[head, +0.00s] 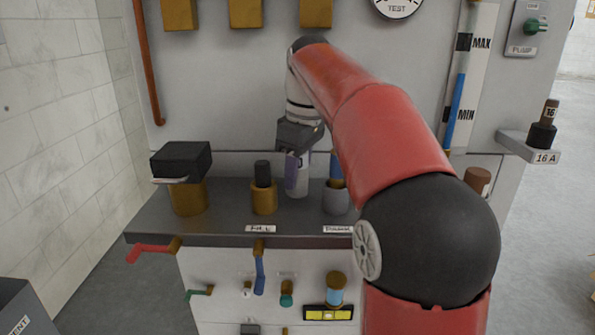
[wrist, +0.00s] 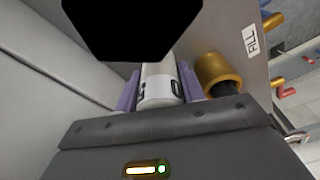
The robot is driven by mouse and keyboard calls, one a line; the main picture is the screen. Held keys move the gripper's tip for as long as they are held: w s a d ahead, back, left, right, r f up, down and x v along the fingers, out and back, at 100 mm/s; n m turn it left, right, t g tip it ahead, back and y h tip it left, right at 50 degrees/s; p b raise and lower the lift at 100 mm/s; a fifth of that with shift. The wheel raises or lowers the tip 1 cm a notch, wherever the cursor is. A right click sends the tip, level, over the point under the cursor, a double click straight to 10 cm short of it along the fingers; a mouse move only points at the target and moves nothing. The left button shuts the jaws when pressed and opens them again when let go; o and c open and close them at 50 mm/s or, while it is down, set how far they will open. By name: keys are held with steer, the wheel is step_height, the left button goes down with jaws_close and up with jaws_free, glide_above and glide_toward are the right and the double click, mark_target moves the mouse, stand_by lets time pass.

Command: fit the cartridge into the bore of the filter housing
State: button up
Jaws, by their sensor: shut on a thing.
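My gripper (head: 298,172) is shut on a white cylindrical cartridge (head: 301,187) at the back of the grey counter. In the wrist view the cartridge (wrist: 158,82), with dark marking on its side, sits between the two purple fingers. It looks about upright in the head view, and its lower end is close to the counter top; I cannot tell whether it touches. A grey cup-like fitting (head: 335,202) stands to its right, with a blue and brass part (head: 336,170) above it. I cannot tell whether this fitting is the filter housing, and no open bore is clearly visible.
A brass fitting (head: 263,201) with a black top stands just left of the cartridge, behind the FILL label. A brass post (head: 188,200) with a black block (head: 181,160) stands further left. Handles and valves line the front panel. My red arm hides the counter's right part.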

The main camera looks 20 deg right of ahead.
steer(key=shift+f, duration=0.2)
steer(key=o, duration=1)
steer(key=shift+r, duration=0.1)
steer(key=shift+o, duration=0.2)
